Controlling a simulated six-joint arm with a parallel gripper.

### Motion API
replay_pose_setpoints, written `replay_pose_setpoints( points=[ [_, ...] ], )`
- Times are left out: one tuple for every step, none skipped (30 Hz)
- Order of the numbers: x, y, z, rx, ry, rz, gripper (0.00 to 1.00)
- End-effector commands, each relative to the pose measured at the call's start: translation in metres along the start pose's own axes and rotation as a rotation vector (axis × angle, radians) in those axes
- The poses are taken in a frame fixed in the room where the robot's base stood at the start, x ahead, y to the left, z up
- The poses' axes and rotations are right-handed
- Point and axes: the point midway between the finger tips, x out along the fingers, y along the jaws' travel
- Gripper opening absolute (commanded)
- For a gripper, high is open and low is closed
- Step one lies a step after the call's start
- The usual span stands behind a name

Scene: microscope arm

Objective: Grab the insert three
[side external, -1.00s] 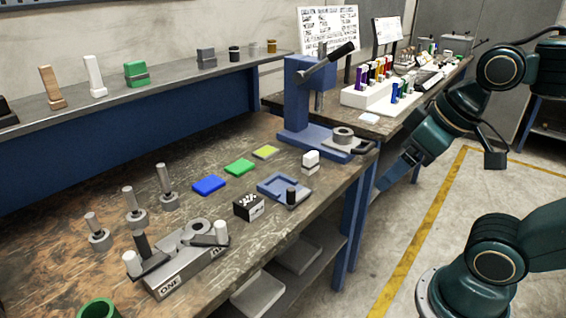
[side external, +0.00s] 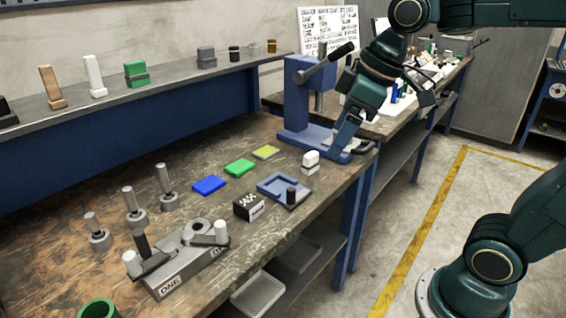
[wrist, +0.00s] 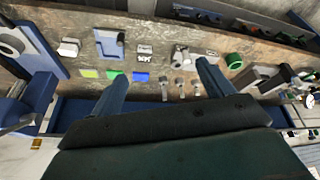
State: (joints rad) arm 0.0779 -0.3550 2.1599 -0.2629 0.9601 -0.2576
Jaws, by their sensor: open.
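Three grey metal inserts with upright pins stand on the left of the bench in the side view: a front one (side external: 97,232), a middle one (side external: 133,208) and a back one (side external: 167,188). I cannot tell which is insert three. In the wrist view they show as a small row (wrist: 180,88) between my fingers, some way off. My gripper (side external: 339,148) is over the bench's right end, in front of the blue press, well right of the inserts. Its two blue fingers (wrist: 163,72) are spread, with nothing between them.
The blue press (side external: 297,110) stands at the bench's right end. Blue (side external: 208,186), green (side external: 239,168) and yellow (side external: 266,152) blocks lie mid-bench. A grey fixture marked ONE (side external: 185,270) is in front of the inserts. A shelf (side external: 110,102) runs behind.

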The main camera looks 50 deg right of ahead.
Motion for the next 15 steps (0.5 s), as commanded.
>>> replay_pose_setpoints(
  points=[
    [0.004, 0.005, -0.011, -0.034, -0.009, -0.016, 0.8],
    [0.006, 0.007, -0.017, -0.057, -0.013, -0.025, 0.8],
    [0.009, 0.01, -0.024, -0.086, -0.018, -0.038, 0.8],
    [0.011, 0.013, -0.03, -0.109, -0.021, -0.046, 0.8],
    [0.013, 0.015, -0.035, -0.132, -0.024, -0.056, 0.8],
    [0.016, 0.018, -0.042, -0.162, -0.029, -0.069, 0.8],
    [0.019, 0.02, -0.047, -0.185, -0.031, -0.079, 0.8],
    [0.021, 0.023, -0.052, -0.207, -0.034, -0.088, 0.8],
    [0.025, 0.027, -0.059, -0.237, -0.036, -0.101, 0.8],
    [0.028, 0.03, -0.064, -0.259, -0.038, -0.11, 0.8],
    [0.031, 0.032, -0.069, -0.281, -0.039, -0.12, 0.8],
    [0.036, 0.036, -0.074, -0.312, -0.042, -0.133, 0.8],
    [0.04, 0.039, -0.079, -0.334, -0.044, -0.143, 0.8],
    [0.043, 0.042, -0.083, -0.357, -0.045, -0.153, 0.8],
    [0.048, 0.046, -0.089, -0.386, -0.047, -0.166, 0.8]
  ],
)
